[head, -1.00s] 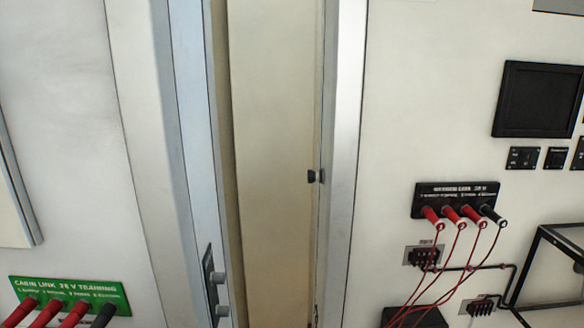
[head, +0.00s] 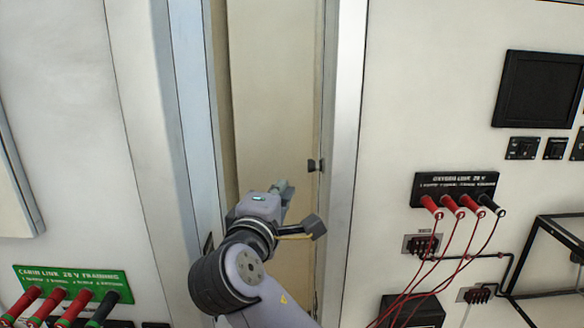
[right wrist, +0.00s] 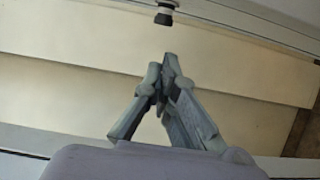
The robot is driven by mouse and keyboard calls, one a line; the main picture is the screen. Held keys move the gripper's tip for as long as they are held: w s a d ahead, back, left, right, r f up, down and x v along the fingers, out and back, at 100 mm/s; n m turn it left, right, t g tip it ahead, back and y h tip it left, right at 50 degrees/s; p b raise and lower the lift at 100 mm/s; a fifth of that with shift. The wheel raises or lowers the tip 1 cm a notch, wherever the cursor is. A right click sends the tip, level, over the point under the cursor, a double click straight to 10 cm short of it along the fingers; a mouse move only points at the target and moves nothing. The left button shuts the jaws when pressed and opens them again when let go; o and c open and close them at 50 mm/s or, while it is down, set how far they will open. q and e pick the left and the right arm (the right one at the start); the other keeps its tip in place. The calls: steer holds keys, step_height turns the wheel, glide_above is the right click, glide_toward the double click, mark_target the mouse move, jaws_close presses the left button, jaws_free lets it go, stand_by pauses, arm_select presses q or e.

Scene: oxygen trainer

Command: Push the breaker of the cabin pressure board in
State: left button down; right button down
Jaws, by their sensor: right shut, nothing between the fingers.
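A small black knob (head: 315,165) sticks out from the edge of the narrow pale recess in the head view. It also shows at the top of the right wrist view (right wrist: 164,14). I cannot tell whether it is the breaker of the cabin pressure board; no label naming that board is readable. My right gripper (head: 284,190) is shut and empty in front of the recess, below and left of the knob in the head view. In the right wrist view its fingertips (right wrist: 170,62) are together, apart from the knob. My left gripper is out of view.
A green cabin link board (head: 75,284) with red and black plugs is at lower left. A black oxygen link board (head: 455,187) with plugs and hanging red leads is at right. A black screen (head: 538,89) and a black-framed stand (head: 560,228) are farther right.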

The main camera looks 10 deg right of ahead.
mark_target(310, 166)
steer(key=shift+r, duration=0.3)
steer(key=p+x, duration=0.5)
steer(key=x, duration=0.5)
